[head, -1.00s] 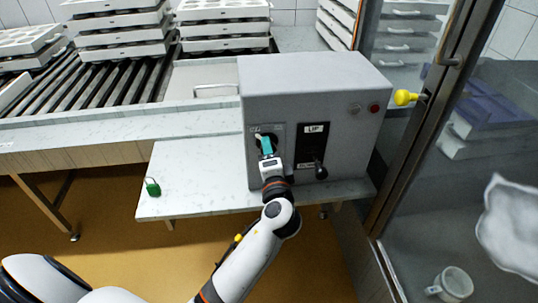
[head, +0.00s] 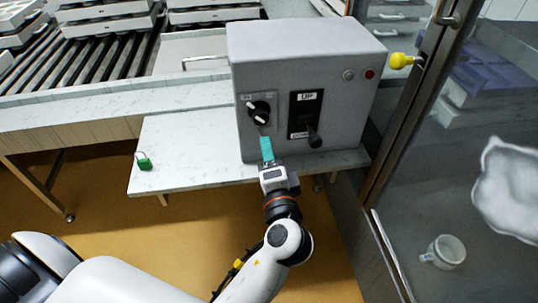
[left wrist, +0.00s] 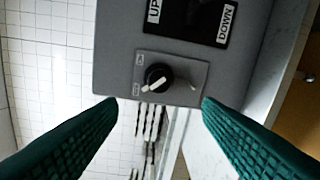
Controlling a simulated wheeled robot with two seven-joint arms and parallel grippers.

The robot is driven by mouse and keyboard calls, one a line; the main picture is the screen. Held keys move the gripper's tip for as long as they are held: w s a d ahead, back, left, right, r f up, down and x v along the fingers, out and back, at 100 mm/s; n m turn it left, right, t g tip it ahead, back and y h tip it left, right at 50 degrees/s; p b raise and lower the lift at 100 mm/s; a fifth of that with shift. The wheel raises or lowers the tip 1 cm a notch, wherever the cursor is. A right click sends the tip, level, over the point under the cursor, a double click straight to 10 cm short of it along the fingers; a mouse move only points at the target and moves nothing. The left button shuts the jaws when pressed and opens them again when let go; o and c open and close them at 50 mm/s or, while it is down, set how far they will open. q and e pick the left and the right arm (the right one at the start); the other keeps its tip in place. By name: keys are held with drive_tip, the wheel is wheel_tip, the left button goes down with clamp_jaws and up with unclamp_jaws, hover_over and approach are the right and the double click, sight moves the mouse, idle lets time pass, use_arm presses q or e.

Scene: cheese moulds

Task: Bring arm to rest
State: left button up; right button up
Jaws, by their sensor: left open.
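My left gripper (head: 267,150) is open and empty. It is in front of the grey control box (head: 330,60), just below the black rotary knob (head: 259,112), and apart from the knob. In the left wrist view the two green fingers are spread wide, with the knob (left wrist: 158,78) beyond them and its white pointer aimed to the lower left. My left arm reaches up from the bottom of the head view. My right gripper is not in view.
The box stands on a marble table (head: 190,150) and has an UP/DOWN lever (head: 314,138). A green padlock (head: 144,161) lies on the table's left. A roller conveyor (head: 110,60) is behind.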

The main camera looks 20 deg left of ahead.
use_arm(q)
drive_tip(key=d+f+m+g+h+p, duration=0.1)
drive_tip(key=d+f+g+h, duration=0.15)
drive_tip(key=f, duration=1.05)
drive_tip(key=d+f+m+g+h, duration=0.15)
drive_tip(key=f+h, duration=0.25)
drive_tip(key=f, duration=0.9)
drive_tip(key=s+f+g+h, duration=0.2)
drive_tip(key=s+f, duration=0.4)
drive_tip(key=f, duration=0.5)
drive_tip(key=s+a+f+n+g+p, duration=0.1)
drive_tip(key=s+a+f+n+g, duration=0.2)
drive_tip(key=s+f, duration=0.5)
drive_tip(key=s+a+f+n+g+h+p, duration=0.1)
drive_tip(key=s+a+f+n+g, duration=0.2)
drive_tip(key=s+f, duration=0.6)
drive_tip(key=s, duration=0.6)
drive_tip(key=shift+s+f+n, duration=0.3)
drive_tip(key=shift+n, duration=0.05)
drive_tip(key=s+a+n, duration=0.1)
drive_tip(key=s, duration=0.1)
drive_tip(key=s+a+f+g, duration=0.1)
drive_tip(key=s, duration=0.2)
drive_tip(key=s+a+f+n, duration=0.1)
drive_tip(key=s, duration=0.2)
drive_tip(key=shift+n, duration=0.3)
